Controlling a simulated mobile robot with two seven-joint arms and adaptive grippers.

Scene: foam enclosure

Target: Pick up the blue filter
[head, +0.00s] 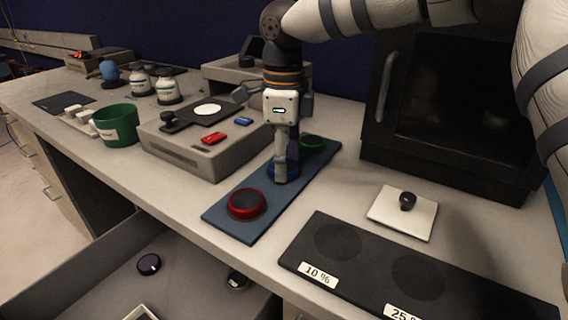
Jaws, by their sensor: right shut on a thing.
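The blue filter (270,172) is on the dark blue mat (222,216), between the red filter and the green filter, and only part of its blue rim shows. My right gripper (281,177) reaches straight down from above and is shut on the blue filter, hiding most of it. Whether the filter touches the mat or is lifted cannot be told. The red filter (246,204) lies at the near end of the mat. The green filter (313,143) lies at the far end, partly behind the gripper. My left gripper is not in view.
A grey device (185,155) with red and blue pieces stands left of the mat. A green pot (116,127) is farther left. A black labelled tray (350,272) and a white plate with a knob (385,212) lie right. A dark cabinet (450,130) stands behind; an open drawer (190,275) is below.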

